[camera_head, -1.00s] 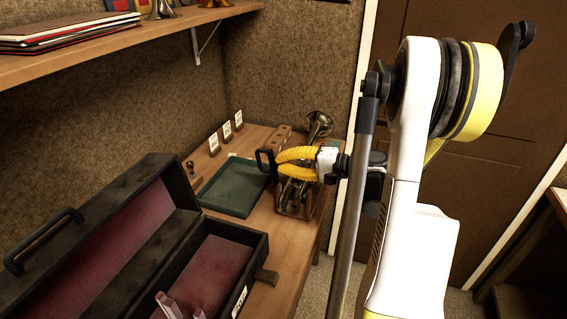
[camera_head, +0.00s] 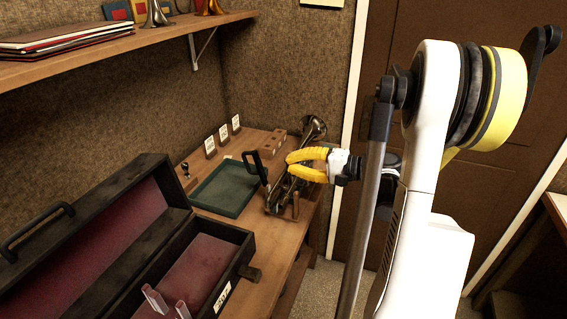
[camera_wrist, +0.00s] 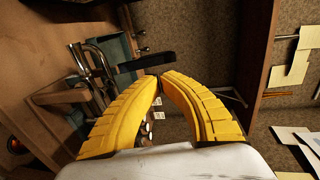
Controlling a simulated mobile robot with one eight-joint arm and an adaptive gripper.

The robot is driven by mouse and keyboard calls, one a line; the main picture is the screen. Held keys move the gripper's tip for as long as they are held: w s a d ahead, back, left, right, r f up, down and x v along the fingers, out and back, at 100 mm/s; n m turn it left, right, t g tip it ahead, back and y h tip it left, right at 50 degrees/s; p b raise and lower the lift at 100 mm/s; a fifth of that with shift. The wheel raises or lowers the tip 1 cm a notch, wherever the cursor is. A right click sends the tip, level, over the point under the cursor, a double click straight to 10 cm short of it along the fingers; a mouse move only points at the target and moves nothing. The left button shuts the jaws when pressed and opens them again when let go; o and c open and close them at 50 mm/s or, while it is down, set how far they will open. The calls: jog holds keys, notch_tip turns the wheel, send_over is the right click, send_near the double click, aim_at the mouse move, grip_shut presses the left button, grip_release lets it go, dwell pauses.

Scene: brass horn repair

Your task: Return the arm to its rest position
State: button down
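My gripper (camera_head: 289,163) has two yellow curved fingers. It hangs in the air above the right part of the bench, with my arm stretched to it from the right. In the wrist view, the fingertips (camera_wrist: 160,77) come together with nothing held between them. A dark tool handle (camera_head: 255,166) stands tilted near the horn, left of and apart from the fingertips. The handle also shows beyond the fingers in the wrist view (camera_wrist: 146,63).
A green tray (camera_head: 222,211) lies left of the horn. An open black case (camera_head: 215,235) with red lining fills the front left. A shelf (camera_head: 120,45) with folders juts out above. Several label cards (camera_head: 210,145) stand along the wall. A brown door (camera_head: 450,125) is behind my arm.

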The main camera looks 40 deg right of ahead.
jog(key=shift+r+p+v, duration=0.2)
jog(key=shift+p+v, duration=0.1)
jog(key=shift+v, duration=1.05)
jog(key=shift+r+p+v, duration=0.15)
jog(key=shift+p+v, duration=0.15)
jog(key=shift+v, duration=1.1)
jog(key=w+a+f+n+g+h+b, duration=0.1)
jog(key=a+n+g, duration=0.15)
jog(key=a, duration=0.65)
jog(key=w+a+f+n+g+h, duration=0.15)
jog(key=a+g, duration=0.25)
jog(key=a, duration=0.6)
jog(key=s+a+n+h+b, duration=0.1)
jog(key=s+a+n+h, duration=0.5)
jog(key=s+a, duration=0.3)
jog(key=s+n, duration=0.1)
jog(key=s, duration=0.2)
jog(key=shift+a+f+n+b, duration=0.3)
jog(key=shift+n, duration=0.1)
